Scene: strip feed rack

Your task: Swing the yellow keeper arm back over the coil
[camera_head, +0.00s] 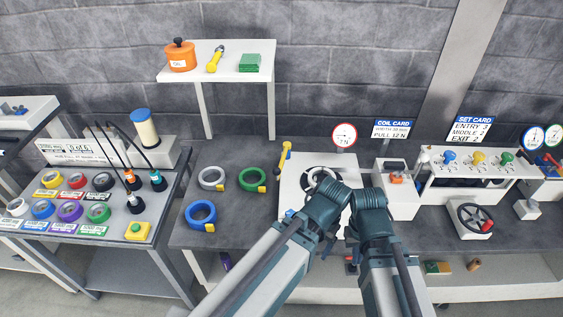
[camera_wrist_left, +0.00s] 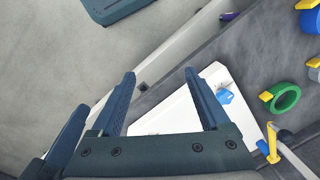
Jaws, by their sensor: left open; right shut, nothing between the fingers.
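The yellow keeper arm (camera_head: 285,155) stands out at the left back edge of the white feed panel (camera_head: 294,183), swung clear of the coil. It also shows at the lower right of the left wrist view (camera_wrist_left: 272,141). The coil (camera_head: 312,174) lies on the panel, partly hidden by my left arm. My left gripper (camera_wrist_left: 160,76) is open and empty, in front of the panel over the table's front edge. My right gripper (camera_head: 351,240) is mostly hidden in the head view beside my right forearm; it is shut and empty, also near the front edge.
Grey (camera_head: 211,178), green (camera_head: 253,180) and blue (camera_head: 201,215) rings lie left of the panel. A small blue part (camera_head: 290,213) sits at the panel's front left. A white control block (camera_head: 396,200) stands to the right. A raised shelf (camera_head: 240,75) stands behind.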

